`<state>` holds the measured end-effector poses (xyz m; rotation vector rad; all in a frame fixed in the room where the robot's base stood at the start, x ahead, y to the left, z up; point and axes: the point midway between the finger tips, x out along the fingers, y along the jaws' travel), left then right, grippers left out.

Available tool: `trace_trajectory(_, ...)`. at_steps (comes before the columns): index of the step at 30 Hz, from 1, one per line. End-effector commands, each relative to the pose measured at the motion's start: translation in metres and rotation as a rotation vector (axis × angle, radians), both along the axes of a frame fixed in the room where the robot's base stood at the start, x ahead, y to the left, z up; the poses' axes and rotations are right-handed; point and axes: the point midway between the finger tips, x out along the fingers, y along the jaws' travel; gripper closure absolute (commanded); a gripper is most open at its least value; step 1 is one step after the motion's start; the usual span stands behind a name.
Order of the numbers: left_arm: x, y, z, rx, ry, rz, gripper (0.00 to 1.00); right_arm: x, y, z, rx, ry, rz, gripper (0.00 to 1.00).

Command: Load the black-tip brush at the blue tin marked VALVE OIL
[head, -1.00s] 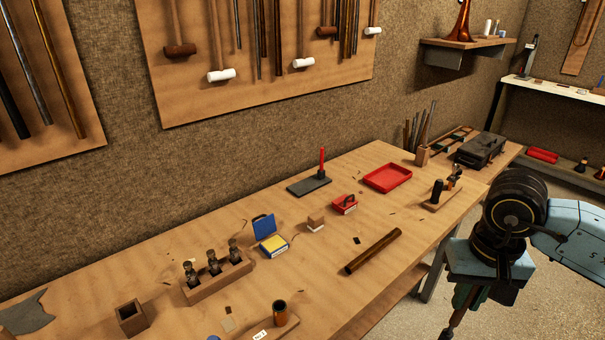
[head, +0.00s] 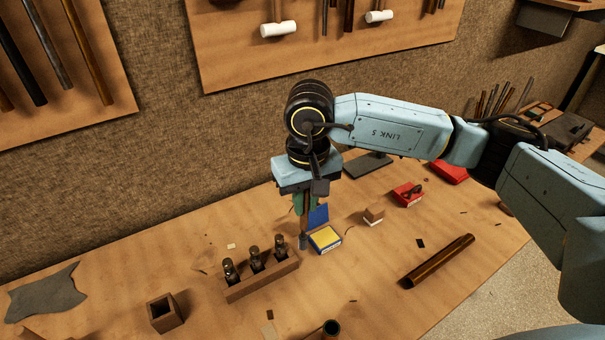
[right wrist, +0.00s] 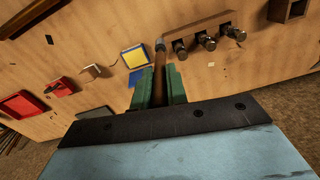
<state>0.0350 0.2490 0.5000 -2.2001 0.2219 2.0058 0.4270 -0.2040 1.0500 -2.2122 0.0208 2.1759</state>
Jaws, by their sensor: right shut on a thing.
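The blue tin (head: 319,214) stands open on the bench, its lid raised and a yellow pad inside. It also shows in the right wrist view (right wrist: 135,77). I cannot read its marking. My right gripper (head: 303,213) points down at the tin's left side and is shut on a brush (head: 303,239) with a brown handle, held about upright. In the right wrist view, between the green fingers (right wrist: 159,88), the brush runs to a dark grey end (right wrist: 160,46), just right of the pad. I cannot tell whether it touches anything. My left gripper is out of view.
A wooden rack (head: 262,283) with three dark pieces stands close left of the brush. A small block (head: 373,215), a red tin (head: 407,194) and a brown tube (head: 438,262) lie to the right. A square wooden cup (head: 164,313) stands at lower left.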

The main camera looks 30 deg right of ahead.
Motion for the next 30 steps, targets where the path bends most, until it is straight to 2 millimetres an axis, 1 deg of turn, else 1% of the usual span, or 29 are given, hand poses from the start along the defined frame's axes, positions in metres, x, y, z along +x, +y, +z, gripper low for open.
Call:
trace_trajectory(1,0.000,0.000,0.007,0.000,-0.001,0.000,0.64,-0.001,-0.001,0.000,0.014,-0.006,-0.027,1.00)
trace_trajectory(5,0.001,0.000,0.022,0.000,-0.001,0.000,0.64,0.002,-0.007,-0.003,0.064,-0.057,-0.138,1.00)
trace_trajectory(7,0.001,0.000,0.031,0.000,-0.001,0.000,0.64,0.004,-0.013,-0.004,0.091,-0.093,-0.219,1.00)
trace_trajectory(11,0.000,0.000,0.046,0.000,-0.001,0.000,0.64,0.007,-0.033,-0.006,0.124,-0.162,-0.374,1.00)
trace_trajectory(15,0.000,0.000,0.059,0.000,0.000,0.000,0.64,0.007,-0.058,-0.008,0.136,-0.228,-0.520,1.00)
trace_trajectory(18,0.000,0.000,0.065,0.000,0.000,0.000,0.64,0.006,-0.074,-0.008,0.136,-0.263,-0.594,1.00)
trace_trajectory(21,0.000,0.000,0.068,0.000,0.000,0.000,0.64,0.005,-0.085,-0.009,0.133,-0.288,-0.642,1.00)
trace_trajectory(26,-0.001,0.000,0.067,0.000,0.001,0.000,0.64,0.005,-0.091,-0.011,0.132,-0.304,-0.667,1.00)
trace_trajectory(30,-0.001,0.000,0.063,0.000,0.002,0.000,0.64,0.005,-0.091,-0.019,0.131,-0.303,-0.667,1.00)
